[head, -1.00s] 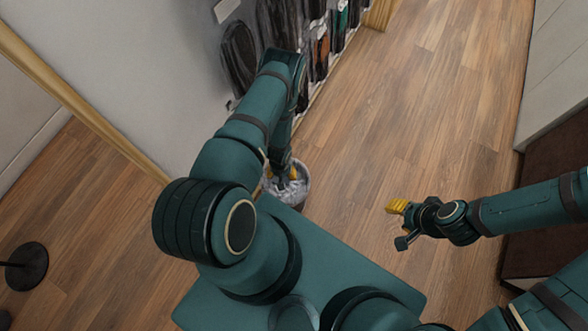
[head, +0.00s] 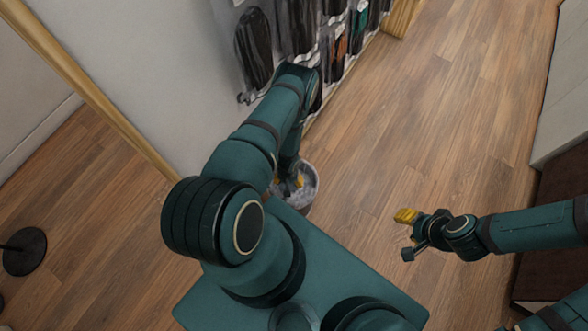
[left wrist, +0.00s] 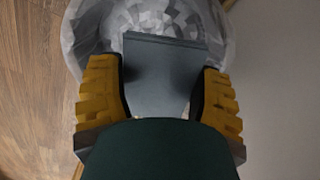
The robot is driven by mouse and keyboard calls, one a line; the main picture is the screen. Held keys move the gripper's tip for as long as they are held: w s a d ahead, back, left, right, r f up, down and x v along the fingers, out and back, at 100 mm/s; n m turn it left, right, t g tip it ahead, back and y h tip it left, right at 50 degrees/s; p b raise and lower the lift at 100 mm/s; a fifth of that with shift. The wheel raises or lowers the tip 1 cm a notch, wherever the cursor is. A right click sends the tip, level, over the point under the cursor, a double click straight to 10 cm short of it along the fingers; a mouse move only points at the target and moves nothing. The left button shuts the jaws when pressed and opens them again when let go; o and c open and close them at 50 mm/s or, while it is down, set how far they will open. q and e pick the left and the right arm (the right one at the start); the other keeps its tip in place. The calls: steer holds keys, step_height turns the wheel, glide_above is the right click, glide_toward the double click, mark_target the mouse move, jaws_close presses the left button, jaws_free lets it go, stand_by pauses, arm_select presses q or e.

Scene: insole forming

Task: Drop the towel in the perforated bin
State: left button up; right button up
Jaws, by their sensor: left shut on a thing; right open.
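The perforated bin (head: 316,190) stands on the floor beside the wall, and its pale, patterned inside shows in the left wrist view (left wrist: 88,22). My left gripper (head: 289,184) points down at the bin's mouth, partly hidden by my arm in the head view. In the left wrist view its yellow fingers are on both sides of a flat dark grey piece, which looks like the towel (left wrist: 160,80). The towel is over the bin's opening; its height above the bin is unclear. My right gripper (head: 406,235) is open and empty over the floor at the right.
Several dark items hang on the wall rack (head: 297,28) just beyond my left arm. A black round stand base (head: 25,250) is on the floor at the far left. A pale cabinet (head: 565,95) lines the right edge. The wooden floor between is clear.

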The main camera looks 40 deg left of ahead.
arm_select(q)
steer(key=o, duration=0.8)
step_height(320, 180, up, 12)
steer(key=shift+r, duration=0.1)
stand_by(0.5)
